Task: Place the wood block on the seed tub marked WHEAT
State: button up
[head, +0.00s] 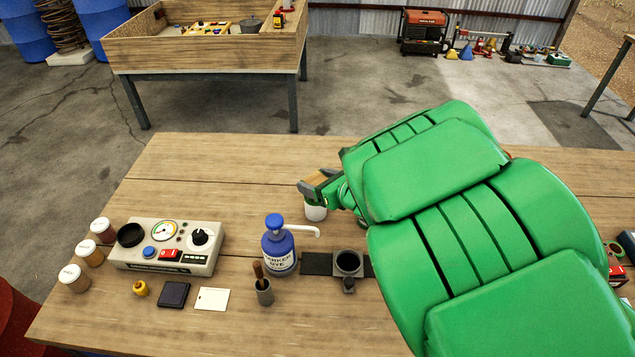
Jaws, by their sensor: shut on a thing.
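My gripper (318,187) is shut on a wood block (322,176) and holds it above the table, just behind the blue pump bottle. Only part of the block shows between the jaws. A white container (315,212) stands partly hidden below my gripper.
The wooden table (200,165) is clear at its back left. A control box (165,246) stands beside the jars. A blue pump bottle (278,247) and a dark cup (348,264) stand mid-table. My green arm hides much of the right side.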

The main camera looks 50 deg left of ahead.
jog(key=shift+f, duration=0.4)
jog(key=o, duration=1)
jog(key=shift+o, duration=0.2)
jog(key=shift+r, duration=0.15)
jog(key=shift+d, duration=0.2)
jog(key=v, duration=1.1)
jog(key=shift+d+r, duration=0.25)
jog(key=shift+d, duration=0.05)
